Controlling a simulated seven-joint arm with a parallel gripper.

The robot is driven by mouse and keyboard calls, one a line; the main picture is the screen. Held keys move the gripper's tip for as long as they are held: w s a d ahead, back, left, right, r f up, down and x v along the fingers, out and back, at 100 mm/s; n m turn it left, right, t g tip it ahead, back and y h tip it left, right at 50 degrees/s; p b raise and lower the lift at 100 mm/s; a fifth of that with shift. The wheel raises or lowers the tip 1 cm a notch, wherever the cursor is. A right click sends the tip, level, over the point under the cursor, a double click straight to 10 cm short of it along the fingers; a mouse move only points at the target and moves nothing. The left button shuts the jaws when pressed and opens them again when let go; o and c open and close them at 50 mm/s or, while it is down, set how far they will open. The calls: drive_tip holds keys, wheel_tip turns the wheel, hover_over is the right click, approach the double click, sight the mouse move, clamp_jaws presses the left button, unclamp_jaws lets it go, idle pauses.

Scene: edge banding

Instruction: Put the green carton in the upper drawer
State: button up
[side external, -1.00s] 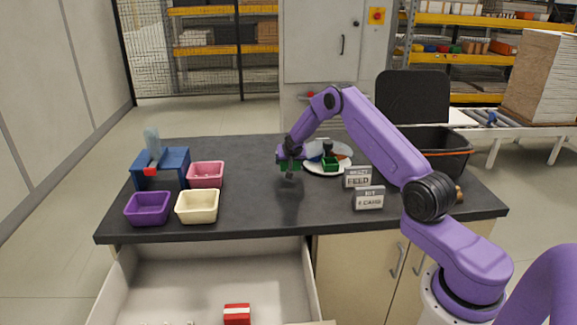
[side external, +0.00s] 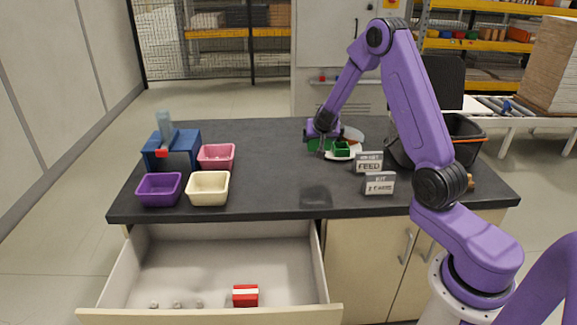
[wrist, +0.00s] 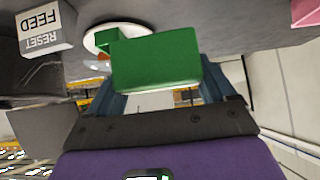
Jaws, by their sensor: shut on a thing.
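My gripper (side external: 322,147) is shut on the green carton (side external: 314,144), above the black counter near the plate. In the wrist view the green carton (wrist: 158,62) fills the space between the fingers, a plain green box held crosswise. The upper drawer (side external: 205,316) stands open below the counter's front edge, left of the arm. A red box with a white stripe (side external: 245,296) and several small grey pieces lie inside it. The drawer's middle and back floor are bare.
A white plate (side external: 352,135) with a smaller green block (side external: 342,149) is beside the carton. Two label signs, FEED (side external: 369,162) and another (side external: 378,183), stand at right. Purple (side external: 160,189), cream (side external: 208,188) and pink (side external: 216,157) bins are at left. The counter's front middle is clear.

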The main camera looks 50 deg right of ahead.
drive_tip(key=a+f+n+t+y, duration=0.1)
drive_tip(key=a+f+n+y, duration=0.2)
drive_tip(key=a+n, duration=0.35)
drive_tip(key=a+f+n+y, duration=0.3)
drive_tip(key=a+y, duration=0.1)
drive_tip(key=a, duration=0.6)
drive_tip(key=a+f+n+t+y, duration=0.1)
drive_tip(key=a+f+n+y, duration=0.2)
drive_tip(key=a, duration=0.5)
drive_tip(key=s+a+f+n+g+y, duration=0.1)
drive_tip(key=s+a+f+n, duration=0.2)
drive_tip(key=s+f, duration=0.35)
drive_tip(key=s+a+f+n+g+y, duration=0.1)
drive_tip(key=s+a+f+n+y, duration=0.2)
drive_tip(key=s+f, duration=0.35)
wheel_tip(320, 180, down, 7)
drive_tip(key=h, duration=0.1)
drive_tip(key=shift+s+a, duration=0.2)
drive_tip(key=shift+a, duration=0.15)
idle(0.3)
drive_tip(key=shift+f+m, duration=0.25)
drive_tip(key=shift+f, duration=0.25)
drive_tip(key=o, duration=1)
